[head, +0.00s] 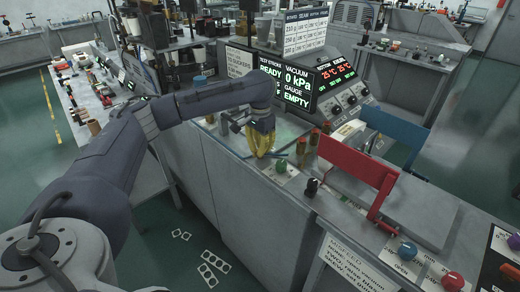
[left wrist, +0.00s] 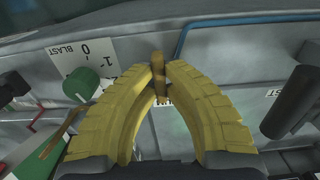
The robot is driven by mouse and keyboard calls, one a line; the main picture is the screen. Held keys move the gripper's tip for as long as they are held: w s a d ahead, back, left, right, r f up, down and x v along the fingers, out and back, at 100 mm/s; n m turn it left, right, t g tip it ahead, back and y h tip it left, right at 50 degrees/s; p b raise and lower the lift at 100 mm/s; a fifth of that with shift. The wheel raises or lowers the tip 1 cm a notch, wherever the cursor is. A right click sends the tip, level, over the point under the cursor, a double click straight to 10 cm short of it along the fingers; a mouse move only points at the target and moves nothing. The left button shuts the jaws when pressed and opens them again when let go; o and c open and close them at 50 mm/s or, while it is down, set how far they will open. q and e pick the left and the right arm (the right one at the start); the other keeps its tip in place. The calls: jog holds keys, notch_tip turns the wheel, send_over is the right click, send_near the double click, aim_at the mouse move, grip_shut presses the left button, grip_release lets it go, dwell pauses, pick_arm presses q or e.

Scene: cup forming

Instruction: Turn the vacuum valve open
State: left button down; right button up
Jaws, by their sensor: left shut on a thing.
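My left gripper (head: 262,150) has yellow ribbed fingers and reaches down to the machine's front ledge. In the left wrist view its fingertips (left wrist: 160,78) are shut on a narrow brass-coloured upright handle (left wrist: 158,62), which looks like the vacuum valve's handle. The label at its foot is mostly hidden by the fingers. In the head view the fingers hide most of the handle. The display (head: 298,80) reads vacuum 0 kPa and gauge EMPTY. My right gripper is not in view.
A green knob (left wrist: 82,84) beside a BLAST scale stands left of the fingers in the wrist view; a dark cylinder (left wrist: 292,103) is on the right. A blue tube (left wrist: 215,22) runs behind. A red frame (head: 357,170) and black knob (head: 312,186) stand right in the head view.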

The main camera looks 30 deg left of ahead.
pick_arm(q)
jog(key=shift+m, duration=0.3)
jog(key=m, duration=0.3)
jog(key=shift+m, duration=0.3)
jog(key=m, duration=0.4)
jog(key=shift+m, duration=0.3)
jog(key=m, duration=0.9)
jog(key=c, duration=1.5)
grip_release()
jog(key=shift+o, duration=0.2)
notch_tip(320, 180, up, 12)
